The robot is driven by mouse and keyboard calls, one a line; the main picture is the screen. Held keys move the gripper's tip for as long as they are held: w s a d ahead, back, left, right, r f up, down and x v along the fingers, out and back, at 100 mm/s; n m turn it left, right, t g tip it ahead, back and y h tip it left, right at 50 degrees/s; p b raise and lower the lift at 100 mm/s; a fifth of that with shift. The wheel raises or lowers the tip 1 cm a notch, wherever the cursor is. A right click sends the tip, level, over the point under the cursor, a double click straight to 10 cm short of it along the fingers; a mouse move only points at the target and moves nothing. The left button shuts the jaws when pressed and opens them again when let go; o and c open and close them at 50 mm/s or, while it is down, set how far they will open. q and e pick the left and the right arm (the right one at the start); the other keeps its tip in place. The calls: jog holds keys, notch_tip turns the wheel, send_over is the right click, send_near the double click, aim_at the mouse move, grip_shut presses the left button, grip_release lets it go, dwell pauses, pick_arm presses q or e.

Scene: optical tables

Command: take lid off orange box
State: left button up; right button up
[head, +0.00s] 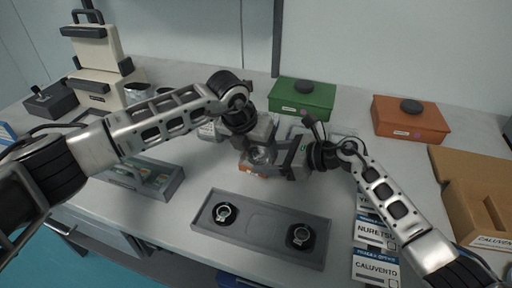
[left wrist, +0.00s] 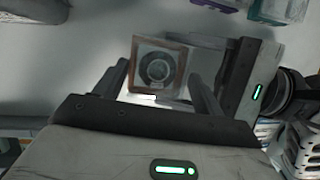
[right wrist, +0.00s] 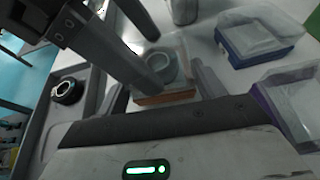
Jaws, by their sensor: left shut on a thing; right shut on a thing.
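A small orange box (head: 253,171) sits at the middle of the table, mostly hidden behind my grippers in the head view. In the right wrist view the box (right wrist: 165,97) has an orange lower part and a grey lid with a round ring (right wrist: 160,66) on top. The left wrist view shows the lid ring (left wrist: 157,67) inside a brown-orange square rim. My left gripper (head: 258,152) is shut on the lid from above; its finger reaches the ring in the right wrist view. My right gripper (head: 272,162) is shut on the orange box from the right. Exact finger contacts are partly hidden.
A larger orange box (head: 412,118) and a green box (head: 302,98), both with black knobs, stand at the back. A grey tray (head: 262,222) with two round mounts lies in front. Labelled packets (head: 375,265) and a cardboard box (head: 475,190) are right. A slide tray (head: 150,182) is left.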

pick_arm(q)
jog(key=shift+d+r, duration=0.55)
jog(key=shift+r, duration=0.2)
pick_arm(e)
jog(key=shift+s+f, duration=0.25)
jog(key=shift+f, duration=0.45)
pick_arm(q)
jog(key=shift+r, duration=0.1)
jog(key=shift+r+t+y, duration=0.3)
jog(key=shift+r+y, duration=0.1)
jog(key=shift+y, duration=0.2)
jog(key=o, duration=1)
jog(key=shift+o, duration=0.6)
jog(key=shift+a, duration=0.1)
jog(key=shift+a+f, duration=0.1)
jog(key=shift+f, duration=0.1)
pick_arm(e)
jog(key=shift+r, duration=0.15)
